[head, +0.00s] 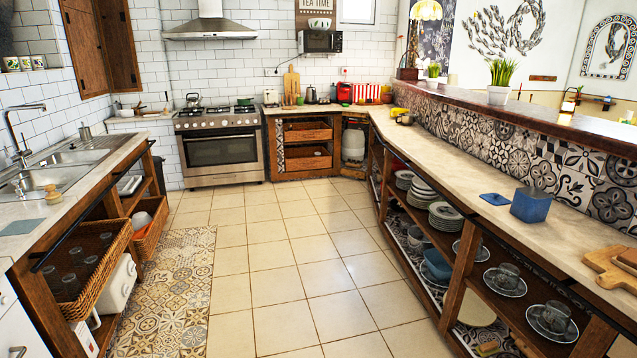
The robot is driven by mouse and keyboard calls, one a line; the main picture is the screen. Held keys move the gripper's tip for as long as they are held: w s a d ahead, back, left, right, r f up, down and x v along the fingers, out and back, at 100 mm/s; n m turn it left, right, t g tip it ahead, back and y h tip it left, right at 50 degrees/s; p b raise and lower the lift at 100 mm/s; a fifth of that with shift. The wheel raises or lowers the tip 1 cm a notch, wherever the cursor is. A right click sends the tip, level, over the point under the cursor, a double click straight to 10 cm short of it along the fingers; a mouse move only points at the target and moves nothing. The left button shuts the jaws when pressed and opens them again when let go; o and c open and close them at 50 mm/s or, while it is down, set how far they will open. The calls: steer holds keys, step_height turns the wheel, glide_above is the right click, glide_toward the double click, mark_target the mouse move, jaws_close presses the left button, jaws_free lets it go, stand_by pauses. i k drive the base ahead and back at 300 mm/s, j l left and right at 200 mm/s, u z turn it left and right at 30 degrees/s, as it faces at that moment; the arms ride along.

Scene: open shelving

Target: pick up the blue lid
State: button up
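A flat, dark blue lid (495,199) lies on the right-hand counter, near its front edge. Just right of it stands a small blue box (530,207) with a dark top. The lid and box look close together, and I cannot tell whether they touch. My gripper and arm do not show in this view.
The pale right counter (450,165) is mostly clear around the lid. Cutting boards (612,268) lie at its near right end. Open shelves below hold stacked plates (445,215) and cups on saucers. The tiled floor (300,270) between the counters is free.

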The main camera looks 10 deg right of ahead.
mark_target(495, 199)
steer(key=i, duration=1.9)
steer(key=i+j+z, duration=0.15)
steer(key=i+z, duration=0.25)
steer(key=i, duration=0.2)
steer(key=i+j+z, duration=0.3)
steer(key=i+z, duration=0.15)
steer(key=i+j+z, duration=0.4)
steer(key=i+j, duration=0.15)
steer(key=i, duration=0.1)
